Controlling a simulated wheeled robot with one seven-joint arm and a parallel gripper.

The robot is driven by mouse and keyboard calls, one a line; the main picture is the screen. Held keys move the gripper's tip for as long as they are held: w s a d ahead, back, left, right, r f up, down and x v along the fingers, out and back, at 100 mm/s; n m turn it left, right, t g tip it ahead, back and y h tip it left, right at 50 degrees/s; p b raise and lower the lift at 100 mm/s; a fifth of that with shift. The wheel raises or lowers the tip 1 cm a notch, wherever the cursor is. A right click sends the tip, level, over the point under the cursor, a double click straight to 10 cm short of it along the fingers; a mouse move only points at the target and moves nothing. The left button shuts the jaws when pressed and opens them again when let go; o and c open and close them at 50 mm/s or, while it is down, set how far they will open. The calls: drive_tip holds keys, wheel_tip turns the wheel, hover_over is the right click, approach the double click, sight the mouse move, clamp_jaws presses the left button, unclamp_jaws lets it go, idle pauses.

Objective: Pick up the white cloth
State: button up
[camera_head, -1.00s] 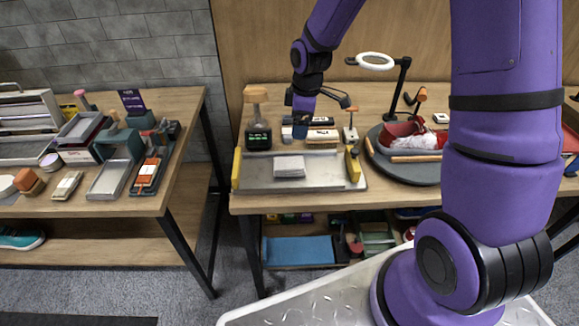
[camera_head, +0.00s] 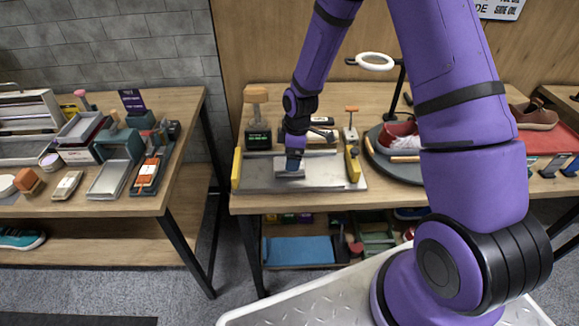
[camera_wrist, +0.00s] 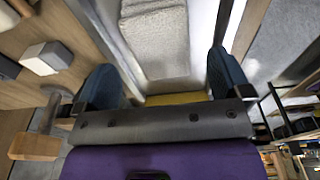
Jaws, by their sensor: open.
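The white cloth (camera_wrist: 155,38) is a folded, textured pad lying on a metal tray (camera_head: 330,178) on the right-hand table. In the wrist view it fills the space ahead of and between my fingers. In the head view most of it is hidden behind my gripper (camera_head: 291,168), with a pale strip showing. My gripper also shows in the wrist view (camera_wrist: 163,75), its two dark blue fingers spread apart on either side of the cloth, with nothing seen held. Whether the fingertips touch the tray cannot be told.
Yellow grips (camera_head: 352,166) stand at the tray's sides. A wooden-topped tool (camera_head: 256,97) stands behind its left end. A round dark mat (camera_head: 410,171) with a red and white shoe (camera_head: 399,135) lies to the right, near a ring lamp (camera_head: 375,61).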

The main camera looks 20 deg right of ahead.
drive_tip(key=shift+a+f, duration=0.15)
drive_tip(key=shift+f, duration=0.95)
drive_tip(key=shift+a+f, duration=0.15)
drive_tip(key=shift+f, duration=0.9)
drive_tip(key=c, duration=1)
drive_tip(key=shift+r, duration=0.15)
wheel_tip(320, 180, up, 10)
drive_tip(key=shift+f, duration=0.1)
drive_tip(key=shift+o, duration=1.3)
drive_tip(key=shift+c, duration=1)
